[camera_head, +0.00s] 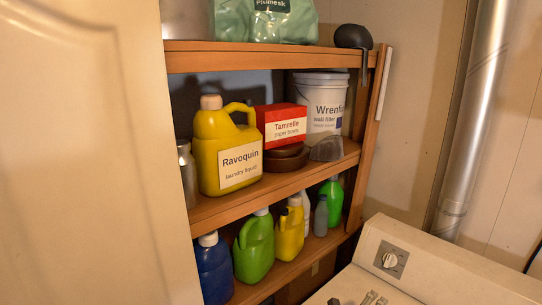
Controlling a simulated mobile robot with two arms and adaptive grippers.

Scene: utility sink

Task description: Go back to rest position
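The task names no object. Neither my left nor my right gripper can be made out in the head view. Small dark and grey shapes (372,298) show at the bottom edge over the white machine top, cut off by the frame; I cannot tell what they are.
A wooden shelf (270,205) holds a yellow Ravoquin jug (215,150), a red Tamrelle box (282,116), a white bucket (325,95) and several bottles below. A pale door (90,150) stands left. A white appliance (430,262) with a dial and a metal duct (472,120) are right.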

